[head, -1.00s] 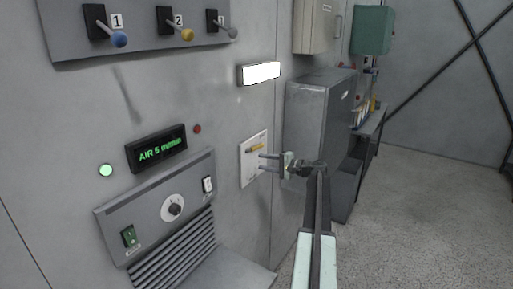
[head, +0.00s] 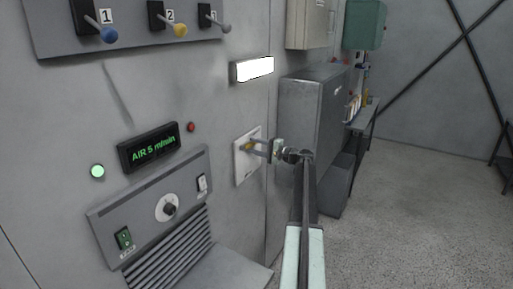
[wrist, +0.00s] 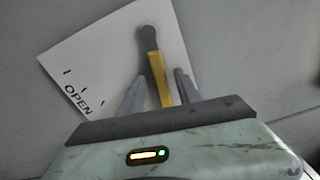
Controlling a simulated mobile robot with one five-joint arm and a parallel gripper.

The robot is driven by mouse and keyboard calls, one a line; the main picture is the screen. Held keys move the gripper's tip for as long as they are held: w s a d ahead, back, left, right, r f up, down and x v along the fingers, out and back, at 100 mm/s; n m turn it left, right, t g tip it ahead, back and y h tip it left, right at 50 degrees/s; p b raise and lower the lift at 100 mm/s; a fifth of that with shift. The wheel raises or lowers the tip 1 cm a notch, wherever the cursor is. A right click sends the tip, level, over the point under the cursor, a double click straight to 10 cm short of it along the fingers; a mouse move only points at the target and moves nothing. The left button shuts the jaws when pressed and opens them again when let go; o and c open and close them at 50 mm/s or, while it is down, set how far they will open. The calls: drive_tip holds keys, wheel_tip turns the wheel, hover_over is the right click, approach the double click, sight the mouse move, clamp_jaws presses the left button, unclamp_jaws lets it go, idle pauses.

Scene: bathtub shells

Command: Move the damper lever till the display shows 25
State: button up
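The damper lever, a yellow handle (wrist: 157,72) on a dark round pivot, is mounted on a white plate (head: 240,167) with tick marks and the word OPEN. In the wrist view my gripper (wrist: 160,80) is open, one finger on each side of the handle, with gaps showing. In the head view my gripper (head: 258,148) is at the plate and partly covers the lever (head: 248,146). The black display (head: 149,147) reads "AIR 5 m/min" in green.
A control panel (head: 140,205) with a knob and switches is below the display. Three numbered levers sit on a panel (head: 130,40) above. A lit white lamp (head: 254,69) is above the plate. A grey cabinet (head: 312,110) stands to the right, with open floor beyond.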

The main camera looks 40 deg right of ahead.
clamp_jaws()
idle(1.4)
